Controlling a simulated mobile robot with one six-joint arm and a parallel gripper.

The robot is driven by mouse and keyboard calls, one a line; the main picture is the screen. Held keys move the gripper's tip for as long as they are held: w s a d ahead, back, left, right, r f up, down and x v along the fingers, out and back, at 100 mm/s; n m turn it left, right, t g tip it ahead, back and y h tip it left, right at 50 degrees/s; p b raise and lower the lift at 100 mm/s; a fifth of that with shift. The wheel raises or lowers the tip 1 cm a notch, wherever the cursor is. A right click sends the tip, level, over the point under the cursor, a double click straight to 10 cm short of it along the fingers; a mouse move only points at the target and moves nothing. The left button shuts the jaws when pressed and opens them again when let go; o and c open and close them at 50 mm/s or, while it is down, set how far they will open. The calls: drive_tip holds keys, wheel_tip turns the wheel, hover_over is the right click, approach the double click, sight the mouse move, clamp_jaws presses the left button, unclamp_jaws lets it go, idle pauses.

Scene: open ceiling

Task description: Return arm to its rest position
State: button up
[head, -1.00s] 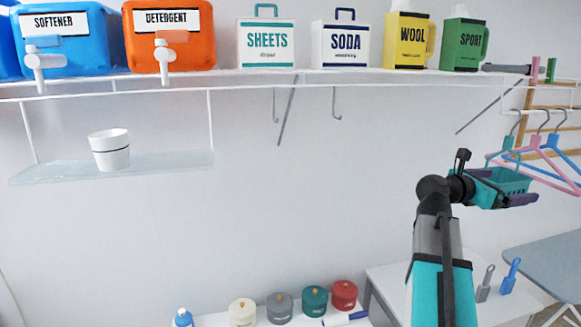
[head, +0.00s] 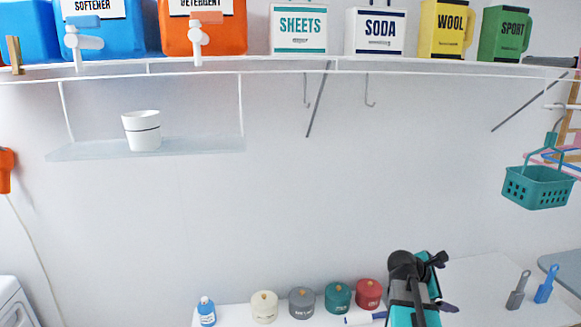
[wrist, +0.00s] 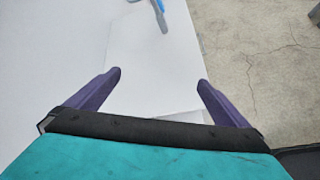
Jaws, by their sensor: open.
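My gripper (wrist: 160,82) is open in the wrist view. Its two purple fingers are spread apart with nothing between them, above a white table surface. In the head view my arm is folded low at the bottom right of centre, in front of the white table. One purple fingertip shows to the right of the arm, and the rest of the gripper is mostly hidden behind my own wrist. A teal basket (head: 538,187) hangs at the far right, well apart from my gripper.
A wall shelf (head: 290,68) holds detergent containers and boxes. A white cup (head: 142,130) stands on a lower clear shelf (head: 85,152). Several lidded jars (head: 302,303) and a blue bottle (head: 206,311) stand left of my arm. Grey and blue brushes (head: 518,290) stand to its right.

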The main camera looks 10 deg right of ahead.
drive_tip(key=s+a+f+m+g+y+b, duration=0.1)
drive_tip(key=s+a+f+m+y, duration=0.15)
drive_tip(key=a+f, duration=0.65)
drive_tip(key=s+a+f+m+g+y+b, duration=0.1)
drive_tip(key=s+a+f, duration=0.35)
drive_tip(key=f, duration=0.85)
drive_tip(key=s+a+f+m+g+y+b, duration=0.1)
drive_tip(key=s+a+f+m+y, duration=0.1)
drive_tip(key=a+f, duration=0.8)
drive_tip(key=s+a+f+m+g+y+b, duration=0.1)
drive_tip(key=s+a+f+m, duration=0.3)
drive_tip(key=s+a+f, duration=0.5)
drive_tip(key=s+a+f+m+g+y+b, duration=0.2)
drive_tip(key=s+a+f, duration=0.6)
drive_tip(key=s, duration=0.6)
wheel_tip(320, 180, down, 2)
drive_tip(key=shift+a+f+m+g+y, duration=0.2)
drive_tip(key=shift+a+m+g+y, duration=0.2)
drive_tip(key=shift+m+g+y, duration=0.55)
